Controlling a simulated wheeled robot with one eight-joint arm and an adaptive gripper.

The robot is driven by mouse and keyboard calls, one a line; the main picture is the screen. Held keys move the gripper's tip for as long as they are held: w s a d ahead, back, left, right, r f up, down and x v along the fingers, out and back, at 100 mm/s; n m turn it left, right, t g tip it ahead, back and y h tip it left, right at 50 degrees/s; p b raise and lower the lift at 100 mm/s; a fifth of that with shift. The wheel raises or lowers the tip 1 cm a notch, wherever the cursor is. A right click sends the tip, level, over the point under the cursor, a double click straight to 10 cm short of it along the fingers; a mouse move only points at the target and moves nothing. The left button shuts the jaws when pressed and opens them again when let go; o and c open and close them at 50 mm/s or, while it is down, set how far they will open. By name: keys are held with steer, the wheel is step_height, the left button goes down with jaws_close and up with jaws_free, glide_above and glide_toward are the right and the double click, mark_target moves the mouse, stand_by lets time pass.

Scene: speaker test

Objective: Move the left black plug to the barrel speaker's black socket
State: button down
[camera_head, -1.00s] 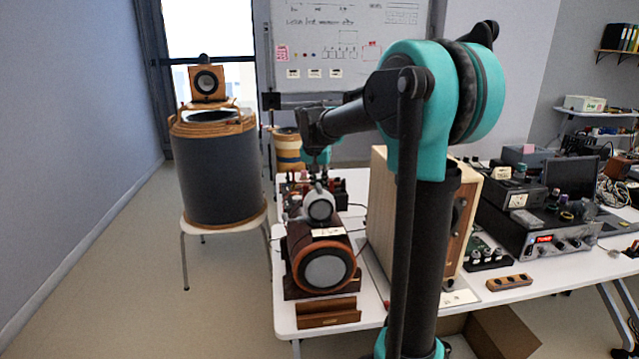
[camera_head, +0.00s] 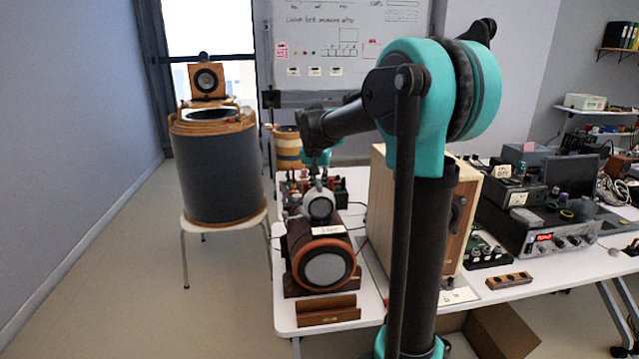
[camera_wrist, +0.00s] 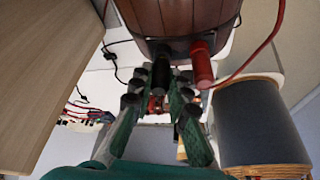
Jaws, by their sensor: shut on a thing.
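The barrel speaker (camera_head: 303,243) lies on its side on the table, its round grey front facing the head camera. Its wooden staves and back end show at the top of the wrist view (camera_wrist: 178,18). My gripper (camera_wrist: 158,90) is shut on the black plug (camera_wrist: 160,72), which points at the speaker's back end. The black socket is hidden, so I cannot tell whether the plug is seated in it. A red plug (camera_wrist: 202,65) stands at the speaker's back just right of the black one. In the head view my gripper is mostly hidden behind the speaker.
A pale wooden cabinet (camera_wrist: 40,62) stands close on the left in the wrist view. A large grey drum speaker (camera_head: 215,175) stands on a white stool left of the table. Red and black cables run near the barrel. Electronics (camera_head: 540,235) crowd the table's right side.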

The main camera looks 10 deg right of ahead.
steer(key=shift+f, duration=0.3)
steer(key=c, duration=1.4)
jaws_free()
steer(key=shift+r, duration=0.15)
steer(key=shift+r, duration=3.6)
